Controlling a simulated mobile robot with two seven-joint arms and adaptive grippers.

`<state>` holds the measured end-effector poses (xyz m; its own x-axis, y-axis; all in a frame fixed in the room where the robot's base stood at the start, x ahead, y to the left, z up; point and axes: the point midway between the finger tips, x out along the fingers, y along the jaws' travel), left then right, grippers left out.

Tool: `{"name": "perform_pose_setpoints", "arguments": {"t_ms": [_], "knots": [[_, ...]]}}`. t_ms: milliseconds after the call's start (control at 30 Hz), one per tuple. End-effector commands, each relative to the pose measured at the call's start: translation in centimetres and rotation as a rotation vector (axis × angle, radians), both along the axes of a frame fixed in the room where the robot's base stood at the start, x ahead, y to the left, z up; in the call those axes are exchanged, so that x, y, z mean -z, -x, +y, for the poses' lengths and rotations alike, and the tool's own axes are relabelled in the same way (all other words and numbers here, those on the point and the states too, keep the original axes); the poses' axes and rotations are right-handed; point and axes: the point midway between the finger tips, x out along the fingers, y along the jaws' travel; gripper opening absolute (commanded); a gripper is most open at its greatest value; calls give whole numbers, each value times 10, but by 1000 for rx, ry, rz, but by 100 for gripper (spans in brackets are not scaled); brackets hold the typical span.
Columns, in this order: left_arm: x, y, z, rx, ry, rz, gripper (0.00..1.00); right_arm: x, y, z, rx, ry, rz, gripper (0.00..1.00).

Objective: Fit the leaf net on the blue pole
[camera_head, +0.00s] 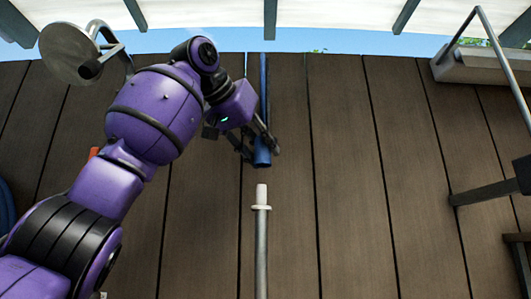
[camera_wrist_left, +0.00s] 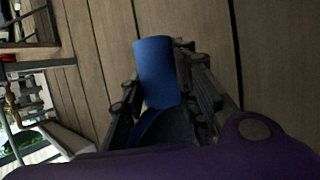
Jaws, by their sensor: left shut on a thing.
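The blue pole (camera_head: 262,158) runs straight away from me toward the top of the head view, its near end pointing at me. My left gripper (camera_head: 262,147) is shut on the pole close to that end. In the left wrist view the blue tube (camera_wrist_left: 157,70) lies between the two dark fingers. A grey shaft with a white tip and collar (camera_head: 262,200) comes up from the bottom edge, roughly in line with the pole. A small gap separates the white tip from the pole's end. The leaf net's mesh is not in view. My right gripper is not in view.
Brown deck planks (camera_head: 345,200) lie bare right of the shaft. A grey block with a metal rail (camera_head: 470,65) stands at the upper right, with dark bars (camera_head: 482,193) below it. A round metal disc (camera_head: 68,53) is at the upper left. Something blue (camera_head: 5,210) shows at the left edge.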

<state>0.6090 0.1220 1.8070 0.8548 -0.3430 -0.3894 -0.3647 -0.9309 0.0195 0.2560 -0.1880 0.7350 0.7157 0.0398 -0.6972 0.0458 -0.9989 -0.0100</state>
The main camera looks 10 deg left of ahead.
Motion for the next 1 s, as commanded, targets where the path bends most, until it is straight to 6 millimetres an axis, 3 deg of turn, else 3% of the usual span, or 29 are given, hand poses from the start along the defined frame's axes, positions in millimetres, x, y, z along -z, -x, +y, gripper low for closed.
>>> {"name": "perform_pose_setpoints", "arguments": {"t_ms": [300,500,1000], "knots": [[14,1,0,1,-1,-3,0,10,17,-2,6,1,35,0],[28,1,1,0,0,-2,0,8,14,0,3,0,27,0],[34,5,0,1,1,-3,0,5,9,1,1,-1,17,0]]}}
